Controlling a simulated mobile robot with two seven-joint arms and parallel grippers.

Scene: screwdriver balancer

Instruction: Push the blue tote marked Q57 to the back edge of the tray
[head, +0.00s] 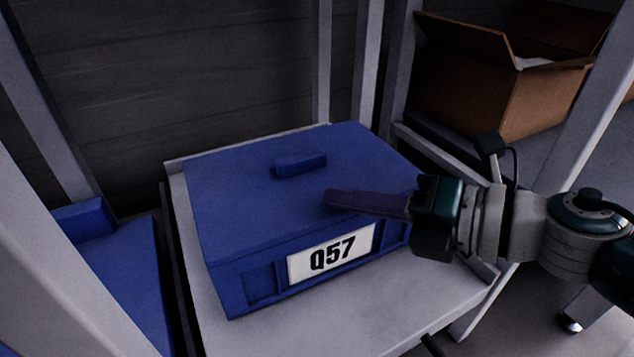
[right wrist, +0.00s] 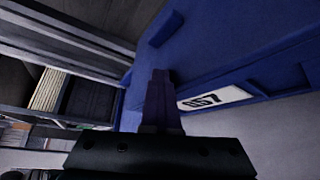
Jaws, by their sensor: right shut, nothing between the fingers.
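The blue tote (head: 240,205) marked Q57 sits on the pale grey tray (head: 430,312), with its white label (head: 332,254) facing front. It has a raised blue handle (head: 300,164) on its lid. A thin strip of the tray's back rim shows behind it. The tote also shows in the right wrist view (right wrist: 225,45). My right gripper (head: 330,198) is shut and empty, its dark fingers overlapping the tote's lid near its front right part in the head view. Whether they touch the tote, I cannot tell. My left gripper is not in view.
Another blue tote (head: 120,275) stands at the left, beyond a grey post. An open cardboard box (head: 490,90) sits at the back right. Grey uprights (head: 370,60) frame the tray. Bare tray surface lies in front of the tote.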

